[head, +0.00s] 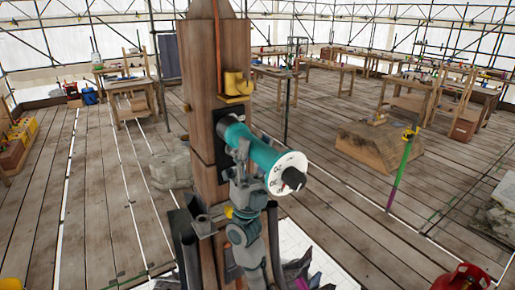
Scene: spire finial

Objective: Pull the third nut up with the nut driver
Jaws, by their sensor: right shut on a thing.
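The nut driver (258,152) is a teal cylinder with a white, marked dial at its near end and a black knob on it. My right gripper (240,158) is shut on its body from below and to the left. The driver lies tilted, with its far end up against a dark plate (226,122) on the wooden post (210,60). The nut at that end is hidden behind the driver, and I cannot tell whether the driver sits on it. I cannot make out the other nuts. My left gripper is not in view.
A yellow block (237,84) sits on the post just above the driver. A copper-coloured strip runs down the post above it. A wooden block (378,147) and a green and purple pole (400,170) stand on the plank floor to the right. Workbenches line the back.

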